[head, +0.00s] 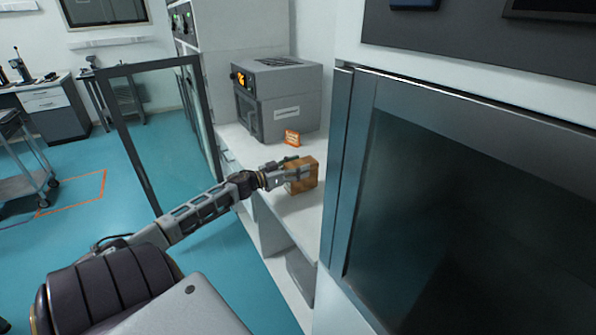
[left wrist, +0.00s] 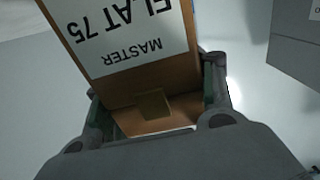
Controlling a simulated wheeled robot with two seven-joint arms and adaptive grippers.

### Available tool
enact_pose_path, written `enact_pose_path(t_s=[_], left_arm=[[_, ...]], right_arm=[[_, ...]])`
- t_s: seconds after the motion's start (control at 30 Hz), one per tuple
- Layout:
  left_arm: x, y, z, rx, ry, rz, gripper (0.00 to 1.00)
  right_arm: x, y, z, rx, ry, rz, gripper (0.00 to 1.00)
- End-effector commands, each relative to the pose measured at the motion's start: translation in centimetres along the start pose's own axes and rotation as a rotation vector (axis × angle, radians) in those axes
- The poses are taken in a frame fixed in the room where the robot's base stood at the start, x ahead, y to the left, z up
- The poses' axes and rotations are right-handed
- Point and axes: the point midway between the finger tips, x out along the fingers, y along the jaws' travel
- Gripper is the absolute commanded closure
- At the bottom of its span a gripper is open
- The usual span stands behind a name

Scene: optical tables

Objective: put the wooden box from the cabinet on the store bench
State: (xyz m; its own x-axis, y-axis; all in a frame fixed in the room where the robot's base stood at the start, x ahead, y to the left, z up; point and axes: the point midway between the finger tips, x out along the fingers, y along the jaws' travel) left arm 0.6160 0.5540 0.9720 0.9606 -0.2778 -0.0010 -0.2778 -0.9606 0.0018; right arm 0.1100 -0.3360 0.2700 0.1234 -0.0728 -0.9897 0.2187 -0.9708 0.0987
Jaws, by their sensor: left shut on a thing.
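The wooden box (head: 303,176) is brown and small, and it is at the white bench (head: 303,219) in the middle of the head view. My left gripper (head: 291,174) is shut on it, reaching in from the left. In the left wrist view the box (left wrist: 190,67) lies between the two fingers (left wrist: 155,105), with a white label reading "MASTER FLAT 75" upside down. I cannot tell whether the box touches the bench top. My right gripper is not in view.
A grey instrument (head: 285,100) stands on the bench behind the box, with a small orange sign (head: 292,137) in front. An open glass door (head: 160,140) stands left of the bench. A large dark-windowed cabinet (head: 470,210) fills the right.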

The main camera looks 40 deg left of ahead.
Motion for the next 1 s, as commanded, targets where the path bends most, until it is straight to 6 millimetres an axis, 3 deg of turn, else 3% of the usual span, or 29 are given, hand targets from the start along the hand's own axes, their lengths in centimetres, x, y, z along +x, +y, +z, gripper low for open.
enact_pose_path(t_s=[0.2, 0.57, 0.6, 0.77, 1.0], left_arm=[[0.1, 0.0, 0.7, 0.002, 0.004, 0.001, 0.91], [0.1, 0.0, 0.8, 0.002, 0.004, 0.001, 0.91], [0.0, 0.0, 1.0, 0.002, 0.001, 0.001, 0.42], [0.0, 0.0, 1.0, 0.002, 0.001, 0.001, 0.23], [0.0, 0.0, 1.0, 0.001, 0.001, 0.001, 0.23]], right_arm=[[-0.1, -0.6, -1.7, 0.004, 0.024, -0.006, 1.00], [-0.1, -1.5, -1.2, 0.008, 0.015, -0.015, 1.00], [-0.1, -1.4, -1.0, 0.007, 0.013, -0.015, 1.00], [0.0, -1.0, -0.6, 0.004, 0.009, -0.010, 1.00], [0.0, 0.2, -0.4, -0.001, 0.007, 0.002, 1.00]])
